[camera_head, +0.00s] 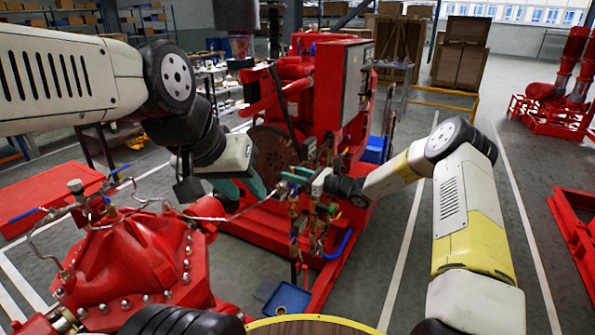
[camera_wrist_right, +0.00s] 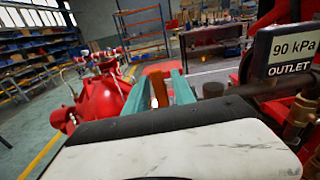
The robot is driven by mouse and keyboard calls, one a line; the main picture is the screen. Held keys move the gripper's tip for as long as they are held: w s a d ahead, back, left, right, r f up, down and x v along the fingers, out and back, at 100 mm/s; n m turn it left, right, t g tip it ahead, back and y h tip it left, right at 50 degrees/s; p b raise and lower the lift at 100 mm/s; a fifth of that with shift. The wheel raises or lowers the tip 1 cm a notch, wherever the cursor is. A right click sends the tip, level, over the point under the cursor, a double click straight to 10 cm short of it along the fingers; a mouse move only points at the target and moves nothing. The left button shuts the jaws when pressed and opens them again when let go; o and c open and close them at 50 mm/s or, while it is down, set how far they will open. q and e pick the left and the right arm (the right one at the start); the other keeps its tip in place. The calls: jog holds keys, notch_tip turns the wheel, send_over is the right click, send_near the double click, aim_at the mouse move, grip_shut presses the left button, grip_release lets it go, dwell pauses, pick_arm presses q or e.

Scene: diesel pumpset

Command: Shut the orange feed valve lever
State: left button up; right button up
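The orange lever (camera_wrist_right: 159,90) shows in the right wrist view as a short upright piece between the two teal fingers of my right gripper (camera_wrist_right: 161,86). It nearly fills the gap, but I cannot tell whether both fingers press on it. In the head view my right gripper (camera_head: 292,175) is at the brass valves and pipes in front of the red pumpset (camera_head: 290,90), and the lever there is too small to make out. My left gripper (camera_head: 247,190) is open and empty, its teal fingers pointing down to the left of the right gripper.
A red pump casing (camera_head: 130,262) with thin metal pipes stands at the lower left. A gauge panel reading 90 kPa OUTLET (camera_wrist_right: 291,52) is close on the right in the wrist view. A blue tray (camera_head: 287,300) lies on the floor. Open floor lies to the right.

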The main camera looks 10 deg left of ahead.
dwell(0.3)
jog(key=v, duration=0.7)
jog(key=shift+s+d, duration=0.15)
jog(key=shift+d, duration=0.2)
